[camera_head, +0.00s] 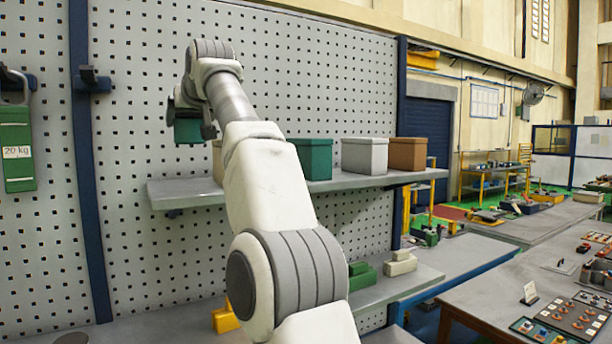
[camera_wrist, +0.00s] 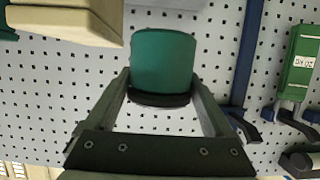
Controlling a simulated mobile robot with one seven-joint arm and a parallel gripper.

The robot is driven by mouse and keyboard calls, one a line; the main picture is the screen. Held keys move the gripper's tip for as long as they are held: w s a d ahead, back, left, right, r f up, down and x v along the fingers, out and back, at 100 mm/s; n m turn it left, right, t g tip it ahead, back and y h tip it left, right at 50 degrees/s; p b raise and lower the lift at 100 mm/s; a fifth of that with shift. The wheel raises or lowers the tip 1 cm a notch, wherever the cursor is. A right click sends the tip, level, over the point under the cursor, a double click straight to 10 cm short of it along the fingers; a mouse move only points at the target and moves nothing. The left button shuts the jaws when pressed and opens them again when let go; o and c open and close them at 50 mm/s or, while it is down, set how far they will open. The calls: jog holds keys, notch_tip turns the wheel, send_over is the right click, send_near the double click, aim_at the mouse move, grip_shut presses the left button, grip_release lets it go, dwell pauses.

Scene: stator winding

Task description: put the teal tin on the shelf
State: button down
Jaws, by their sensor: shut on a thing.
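The teal tin (camera_wrist: 165,58) is a round, dark-based tin held between the two fingers of my gripper (camera_wrist: 162,98) in the wrist view. In the head view the tin (camera_head: 187,128) hangs at the end of my arm, above the left end of the grey shelf (camera_head: 180,194), with a gap below it. My gripper (camera_head: 190,116) is shut on it, partly hidden by my wrist. The pegboard is behind the tin.
On the shelf stand a cream box (camera_head: 217,160), partly hidden by my arm, a green box (camera_head: 314,160), a pale grey box (camera_head: 365,156) and a brown box (camera_head: 407,154). The shelf's left end looks bare.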

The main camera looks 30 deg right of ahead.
jog(key=shift+f+b, duration=1.8)
jog(key=shift+f, duration=3.1)
jog(key=shift+f, duration=0.2)
grip_release()
jog(key=shift+r, duration=0.2)
jog(key=shift+s, duration=0.35)
jog(key=b+v, duration=0.3)
jog(key=v, duration=0.8)
jog(key=shift+s, duration=0.2)
